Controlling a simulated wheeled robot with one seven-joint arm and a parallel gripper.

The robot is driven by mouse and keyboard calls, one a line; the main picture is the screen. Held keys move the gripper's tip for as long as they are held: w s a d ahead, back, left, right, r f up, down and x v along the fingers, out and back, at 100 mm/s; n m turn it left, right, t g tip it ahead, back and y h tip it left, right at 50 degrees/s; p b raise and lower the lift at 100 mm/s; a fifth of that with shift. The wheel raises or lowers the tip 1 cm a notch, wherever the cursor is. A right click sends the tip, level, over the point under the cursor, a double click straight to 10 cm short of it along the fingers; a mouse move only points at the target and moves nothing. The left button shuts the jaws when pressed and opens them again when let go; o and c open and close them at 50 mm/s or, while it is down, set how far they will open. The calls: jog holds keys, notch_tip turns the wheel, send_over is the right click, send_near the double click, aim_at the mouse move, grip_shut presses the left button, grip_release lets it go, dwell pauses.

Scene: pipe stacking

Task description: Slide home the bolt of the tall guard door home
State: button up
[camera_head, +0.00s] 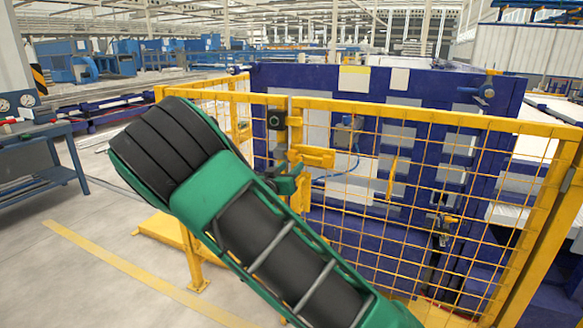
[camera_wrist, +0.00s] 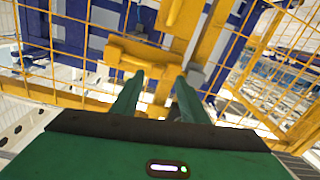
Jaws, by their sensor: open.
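The tall guard door (camera_head: 430,118) is a yellow frame with wire mesh, standing in front of blue machinery. A yellow bolt (camera_head: 312,156) sits on the door's left upright, beside the fence post. In the wrist view the yellow bolt (camera_wrist: 140,52) lies across, just beyond my fingertips. My gripper (camera_head: 295,178) is close below the bolt in the head view, partly hidden by my green arm. In the wrist view my gripper (camera_wrist: 161,76) has its two green fingers apart with nothing held between them. I cannot tell whether a finger touches the bolt.
A dark box (camera_head: 277,119) is fixed on the post above the bolt. Yellow mesh fencing (camera_head: 230,100) continues to the left. A blue workbench (camera_head: 35,160) stands at far left. The floor (camera_head: 110,250) left of my arm is clear, with a yellow line.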

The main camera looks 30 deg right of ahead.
jog(key=v, duration=0.6)
jog(key=shift+a, duration=0.15)
jog(key=s+d+f+m+g+y, duration=0.25)
jog(key=s+d+f+g, duration=0.2)
jog(key=s+d, duration=0.4)
jog(key=s+d+f+m+g+y, duration=0.1)
jog(key=s+d+f+g+y, duration=0.25)
jog(key=s+d+g, duration=0.5)
jog(key=s+a+r+n+y, duration=0.1)
jog(key=s+a, duration=0.3)
jog(key=s, duration=0.4)
jog(key=s+a+n+t+y, duration=0.1)
jog(key=s+a+y, duration=0.3)
jog(key=s, duration=0.5)
jog(key=s+a+r+n+y, duration=0.1)
jog(key=s+a+n+y, duration=0.2)
jog(key=s, duration=0.6)
jog(key=shift+s+a+r, duration=0.2)
jog(key=shift+a+r, duration=0.15)
jog(key=shift+a, duration=0.05)
